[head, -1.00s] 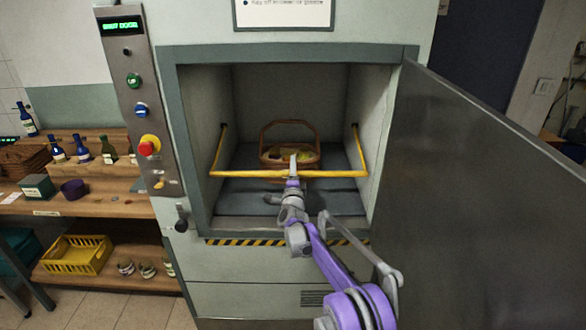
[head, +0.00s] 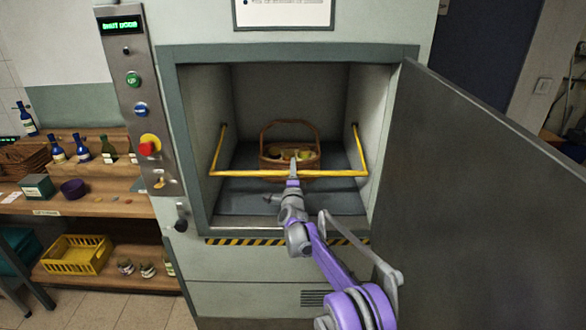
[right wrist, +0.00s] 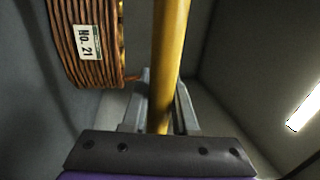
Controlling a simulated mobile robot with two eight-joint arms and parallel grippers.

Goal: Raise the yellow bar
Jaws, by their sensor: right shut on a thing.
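The yellow bar (head: 240,173) is a U-shaped bar hinged on both inner side walls of the open lift compartment. Its front crosspiece lies level and low across the opening. My right gripper (head: 293,170) reaches in from the front and is shut on the middle of the crosspiece. In the right wrist view the bar (right wrist: 168,60) runs between the two fingers of the gripper (right wrist: 160,112). A wicker basket (head: 312,160) with a tall handle stands behind the bar, with some items in it. It also shows in the right wrist view (right wrist: 107,45) with a "NO. 21" label. My left gripper is not in view.
The grey door (head: 470,200) stands wide open on the right. A control panel (head: 133,100) with a green display and several buttons is left of the opening. Wooden shelves (head: 110,205) with bottles and a yellow crate (head: 75,254) stand further left.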

